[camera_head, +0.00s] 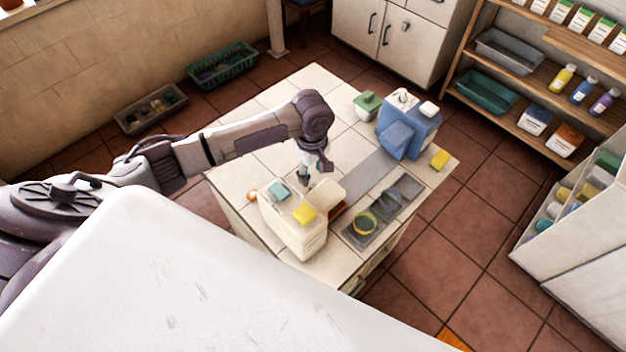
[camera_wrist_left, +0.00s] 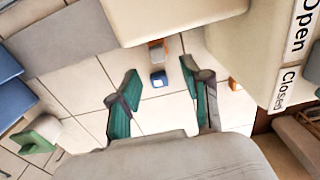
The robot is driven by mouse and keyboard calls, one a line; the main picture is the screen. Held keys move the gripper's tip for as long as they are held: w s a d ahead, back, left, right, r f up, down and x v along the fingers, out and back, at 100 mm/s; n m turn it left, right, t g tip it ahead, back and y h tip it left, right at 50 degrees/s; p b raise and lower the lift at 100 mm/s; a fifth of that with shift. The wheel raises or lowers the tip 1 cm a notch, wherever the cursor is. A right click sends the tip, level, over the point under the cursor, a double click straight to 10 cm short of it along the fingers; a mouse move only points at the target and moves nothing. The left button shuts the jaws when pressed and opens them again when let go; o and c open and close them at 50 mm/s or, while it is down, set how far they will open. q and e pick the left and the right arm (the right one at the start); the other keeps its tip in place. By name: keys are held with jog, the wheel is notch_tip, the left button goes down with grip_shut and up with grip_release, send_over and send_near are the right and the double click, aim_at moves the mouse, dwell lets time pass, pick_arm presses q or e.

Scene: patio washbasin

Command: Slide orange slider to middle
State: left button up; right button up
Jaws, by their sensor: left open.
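A small orange piece (camera_head: 252,195) shows at the left side of a cream box (camera_head: 300,238); it may be the orange slider. In the left wrist view, a small orange piece (camera_wrist_left: 234,84) shows beside the cream box, near a label (camera_wrist_left: 288,75) reading "Open" and "Closed". Another small orange-brown piece (camera_wrist_left: 157,50) with a white-and-blue block (camera_wrist_left: 158,80) lies between the fingers in that view; I cannot tell if they touch. My left gripper (camera_head: 313,178) points down behind the cream box, its green-padded fingers (camera_wrist_left: 160,78) apart and empty. My right gripper is not in view.
A blue dispenser (camera_head: 408,132) and green-lidded container (camera_head: 367,103) stand at the back. Bare tile lies at the left back.

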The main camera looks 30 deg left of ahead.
aim_at(313, 185)
pick_arm(q)
notch_tip(313, 185, down, 4)
jog(key=shift+w+d+f, duration=0.1)
jog(key=shift+d+f, duration=0.05)
jog(key=shift+f, duration=0.6)
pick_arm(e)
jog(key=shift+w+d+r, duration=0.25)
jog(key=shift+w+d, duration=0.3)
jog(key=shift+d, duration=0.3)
pick_arm(q)
grip_shut()
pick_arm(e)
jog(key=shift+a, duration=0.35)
